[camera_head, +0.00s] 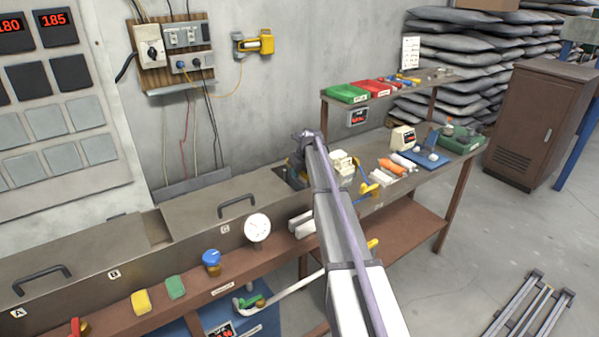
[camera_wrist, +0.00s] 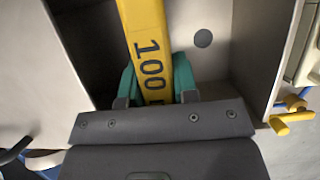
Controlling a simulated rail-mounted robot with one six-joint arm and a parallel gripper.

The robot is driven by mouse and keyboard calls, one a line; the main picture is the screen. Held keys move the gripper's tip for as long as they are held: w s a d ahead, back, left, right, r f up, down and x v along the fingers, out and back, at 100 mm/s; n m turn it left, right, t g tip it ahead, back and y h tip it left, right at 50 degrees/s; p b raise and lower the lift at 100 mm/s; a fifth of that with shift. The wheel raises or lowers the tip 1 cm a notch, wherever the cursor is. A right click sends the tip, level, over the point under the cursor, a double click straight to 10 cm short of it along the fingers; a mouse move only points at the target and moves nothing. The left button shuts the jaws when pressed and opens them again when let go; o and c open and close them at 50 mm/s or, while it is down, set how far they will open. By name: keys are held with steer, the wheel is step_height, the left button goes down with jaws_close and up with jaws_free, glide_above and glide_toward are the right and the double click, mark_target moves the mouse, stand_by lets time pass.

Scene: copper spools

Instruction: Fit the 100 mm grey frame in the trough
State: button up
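In the wrist view a yellow bar (camera_wrist: 145,40) marked "100" runs up from my gripper (camera_wrist: 157,92). The two green finger pads press against its sides. I see no grey frame body apart from this yellow bar; whatever lies below it is hidden. The bar is over or inside an open grey metal trough (camera_wrist: 245,50), with a dark interior to its left and a round mark on the wall to its right. In the head view the trough (camera_head: 222,207) runs along the wall under lids, and my arm hides most of the gripper at its open right end.
Lids with black handles (camera_head: 238,206) cover the trough to the left. A white dial gauge (camera_head: 257,228) and a blue knob (camera_head: 211,258) stand along its front. Yellow-handled valves (camera_wrist: 291,117) sit close to the right. A bench with tools and bins (camera_head: 347,93) is further right.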

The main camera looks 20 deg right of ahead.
steer(key=o, duration=0.6)
steer(key=shift+c, duration=0.2)
steer(key=p+v, duration=1)
steer(key=v, duration=0.1)
steer(key=shift+r, duration=0.1)
